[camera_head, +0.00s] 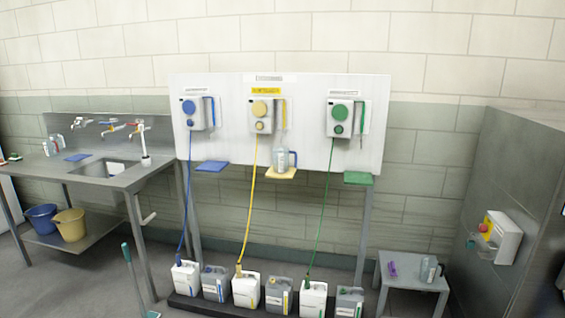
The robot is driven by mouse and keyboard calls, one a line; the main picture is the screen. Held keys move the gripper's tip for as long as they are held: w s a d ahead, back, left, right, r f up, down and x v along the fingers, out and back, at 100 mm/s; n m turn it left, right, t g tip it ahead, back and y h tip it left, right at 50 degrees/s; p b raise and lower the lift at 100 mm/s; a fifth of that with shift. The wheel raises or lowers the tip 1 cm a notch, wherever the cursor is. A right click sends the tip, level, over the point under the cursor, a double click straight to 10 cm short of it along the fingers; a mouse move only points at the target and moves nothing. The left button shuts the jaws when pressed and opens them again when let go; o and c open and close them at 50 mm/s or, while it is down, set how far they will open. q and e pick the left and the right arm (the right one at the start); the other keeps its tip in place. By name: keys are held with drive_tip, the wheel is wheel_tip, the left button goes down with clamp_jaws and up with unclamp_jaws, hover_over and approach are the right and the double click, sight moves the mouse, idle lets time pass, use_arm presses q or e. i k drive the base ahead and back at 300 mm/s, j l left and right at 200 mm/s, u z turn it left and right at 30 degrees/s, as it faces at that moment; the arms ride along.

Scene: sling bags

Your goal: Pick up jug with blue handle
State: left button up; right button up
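A clear jug (281,160) with a dark bluish handle on its right side stands upright on the small yellow shelf (281,174) under the yellow dispenser. Another clear container (428,269) stands on the low grey table (413,284) at the right; a dark grey-blue part shows at its right side, but it is too small to tell whether this is a handle. Neither of my grippers shows in the head view.
Blue (193,113), yellow (260,115) and green (341,117) dispensers hang on a white panel (230,150), with hoses running to several floor canisters (246,290). A sink counter (118,181) stands left, above buckets (70,225). A teal-handled tool (127,253) stands in front. A grey partition (510,180) borders the right.

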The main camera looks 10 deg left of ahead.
sight(280, 154)
drive_tip(key=i+j, duration=1.05)
drive_tip(key=j, duration=0.3)
